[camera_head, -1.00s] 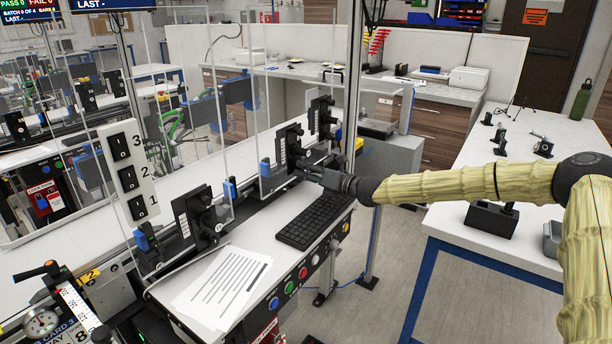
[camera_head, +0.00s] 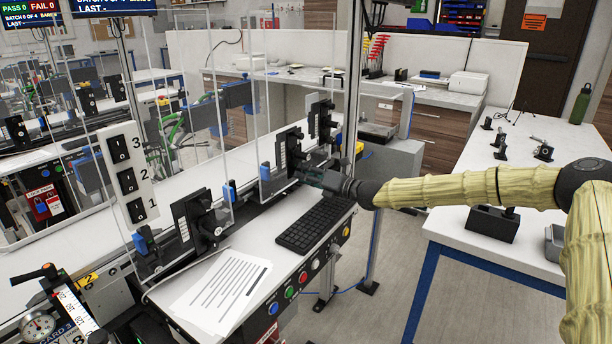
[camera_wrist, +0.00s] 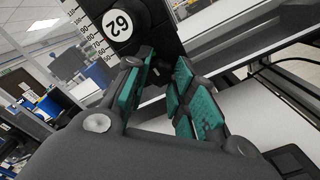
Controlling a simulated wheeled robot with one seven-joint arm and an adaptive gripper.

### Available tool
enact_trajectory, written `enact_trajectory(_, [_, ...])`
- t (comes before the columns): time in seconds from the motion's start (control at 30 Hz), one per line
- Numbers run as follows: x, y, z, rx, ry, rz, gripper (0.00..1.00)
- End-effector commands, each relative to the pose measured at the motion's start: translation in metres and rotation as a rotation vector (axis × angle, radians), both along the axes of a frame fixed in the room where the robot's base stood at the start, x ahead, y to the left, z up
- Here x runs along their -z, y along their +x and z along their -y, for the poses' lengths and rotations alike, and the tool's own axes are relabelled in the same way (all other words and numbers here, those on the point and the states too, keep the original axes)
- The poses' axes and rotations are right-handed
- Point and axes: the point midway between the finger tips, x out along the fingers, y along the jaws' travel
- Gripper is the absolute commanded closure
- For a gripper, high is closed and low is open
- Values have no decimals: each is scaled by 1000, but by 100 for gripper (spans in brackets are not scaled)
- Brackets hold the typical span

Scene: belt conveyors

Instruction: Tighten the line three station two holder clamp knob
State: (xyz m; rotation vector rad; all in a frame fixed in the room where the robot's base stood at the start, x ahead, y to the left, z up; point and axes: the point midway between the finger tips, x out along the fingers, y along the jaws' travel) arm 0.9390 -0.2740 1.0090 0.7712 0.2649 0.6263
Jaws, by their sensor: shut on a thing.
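A row of black holders stands along the belt in the head view: a near one (camera_head: 193,222), a middle one (camera_head: 287,150) and a far one (camera_head: 322,118). My gripper (camera_head: 310,174) reaches in from the right, at the front of the middle holder. In the wrist view my gripper (camera_wrist: 161,82) has its teal-padded fingers closed in on a dark part below a black holder body (camera_wrist: 155,35) with a round label reading 62. I take that part to be the clamp knob; the fingers and shadow mostly hide it.
Clear panels (camera_head: 208,110) stand between the holders. A keyboard (camera_head: 314,222) and a printed sheet (camera_head: 219,289) lie on the ledge below my arm. A switch panel (camera_head: 128,177) numbered 1 to 3 stands at left. A white bench (camera_head: 500,245) with small parts is at right.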

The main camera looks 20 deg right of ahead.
Motion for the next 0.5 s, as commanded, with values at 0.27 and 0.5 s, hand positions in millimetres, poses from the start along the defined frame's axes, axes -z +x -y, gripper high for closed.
enact_trajectory(0.27, [-2, 1, 1, 2, 0, 2, 65])
enact_trajectory(0.5, [-1, -2, 3, 1, 0, 2, 65])
